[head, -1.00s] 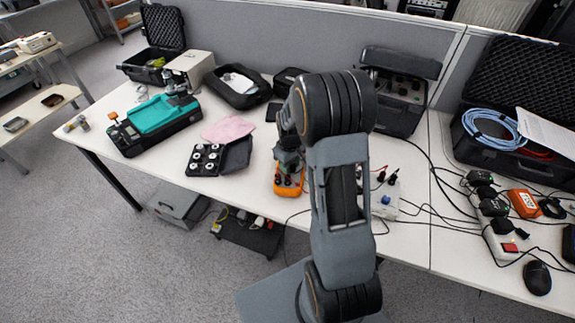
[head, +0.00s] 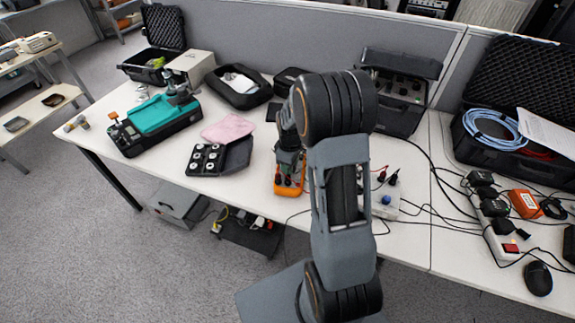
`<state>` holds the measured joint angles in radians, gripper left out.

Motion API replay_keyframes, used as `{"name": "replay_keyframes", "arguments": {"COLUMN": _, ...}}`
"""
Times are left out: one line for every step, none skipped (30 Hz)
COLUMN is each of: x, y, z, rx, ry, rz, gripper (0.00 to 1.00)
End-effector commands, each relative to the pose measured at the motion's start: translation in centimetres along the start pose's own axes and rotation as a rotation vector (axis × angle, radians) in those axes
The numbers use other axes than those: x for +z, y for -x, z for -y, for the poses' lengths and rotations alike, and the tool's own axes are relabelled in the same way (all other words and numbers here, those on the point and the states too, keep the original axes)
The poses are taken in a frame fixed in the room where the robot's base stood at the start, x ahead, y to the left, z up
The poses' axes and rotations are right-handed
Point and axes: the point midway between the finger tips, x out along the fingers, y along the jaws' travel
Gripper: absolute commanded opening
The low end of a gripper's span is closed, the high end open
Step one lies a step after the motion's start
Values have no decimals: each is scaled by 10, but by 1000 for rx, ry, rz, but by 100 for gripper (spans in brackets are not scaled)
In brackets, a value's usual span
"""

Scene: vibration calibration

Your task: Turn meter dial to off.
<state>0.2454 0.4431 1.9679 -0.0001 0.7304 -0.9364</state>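An orange meter (head: 289,184) lies on the white table in the middle of the head view. Its lower end shows, with dark and red plugs on it. My gripper (head: 290,160) is right over the upper part of the meter, pointing down. The gripper and my arm hide the meter's dial, so its setting cannot be seen. The fingertips are too small and too covered to tell whether they are open or shut, or whether they touch the dial.
A white box with a blue knob (head: 386,200) and cables stands right of my arm. A black case of round weights (head: 207,160) and a pink cloth (head: 228,129) lie to the left. A teal device (head: 163,116) stands further left. The table's front edge is clear.

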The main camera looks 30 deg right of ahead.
Motion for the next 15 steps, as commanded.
{"name": "replay_keyframes", "arguments": {"x": 0, "y": 1, "z": 0, "rx": 1, "ry": 15, "rz": -1, "gripper": 14}}
{"name": "replay_keyframes", "arguments": {"x": 0, "y": 0, "z": 0, "rx": 1, "ry": 24, "rz": -1, "gripper": 14}}
{"name": "replay_keyframes", "arguments": {"x": 0, "y": 1, "z": 0, "rx": 1, "ry": 34, "rz": -1, "gripper": 14}}
{"name": "replay_keyframes", "arguments": {"x": 0, "y": 1, "z": 0, "rx": 1, "ry": 42, "rz": -1, "gripper": 14}}
{"name": "replay_keyframes", "arguments": {"x": 0, "y": 1, "z": 0, "rx": 1, "ry": 51, "rz": -1, "gripper": 14}}
{"name": "replay_keyframes", "arguments": {"x": 0, "y": 0, "z": 0, "rx": 1, "ry": 60, "rz": -1, "gripper": 14}}
{"name": "replay_keyframes", "arguments": {"x": 0, "y": 0, "z": 0, "rx": 1, "ry": 67, "rz": -1, "gripper": 14}}
{"name": "replay_keyframes", "arguments": {"x": 0, "y": 0, "z": 0, "rx": 1, "ry": 75, "rz": -1, "gripper": 14}}
{"name": "replay_keyframes", "arguments": {"x": 0, "y": 0, "z": 0, "rx": 1, "ry": 84, "rz": -1, "gripper": 14}}
{"name": "replay_keyframes", "arguments": {"x": 0, "y": 0, "z": 0, "rx": 1, "ry": 90, "rz": -1, "gripper": 14}}
{"name": "replay_keyframes", "arguments": {"x": 0, "y": 0, "z": 0, "rx": 1, "ry": 96, "rz": -1, "gripper": 14}}
{"name": "replay_keyframes", "arguments": {"x": 0, "y": 0, "z": 0, "rx": 1, "ry": 104, "rz": -1, "gripper": 14}}
{"name": "replay_keyframes", "arguments": {"x": 0, "y": 0, "z": 0, "rx": 1, "ry": 110, "rz": -1, "gripper": 14}}
{"name": "replay_keyframes", "arguments": {"x": 0, "y": 0, "z": 0, "rx": 1, "ry": 115, "rz": -1, "gripper": 14}}
{"name": "replay_keyframes", "arguments": {"x": 0, "y": 0, "z": 0, "rx": 1, "ry": 121, "rz": -1, "gripper": 14}}
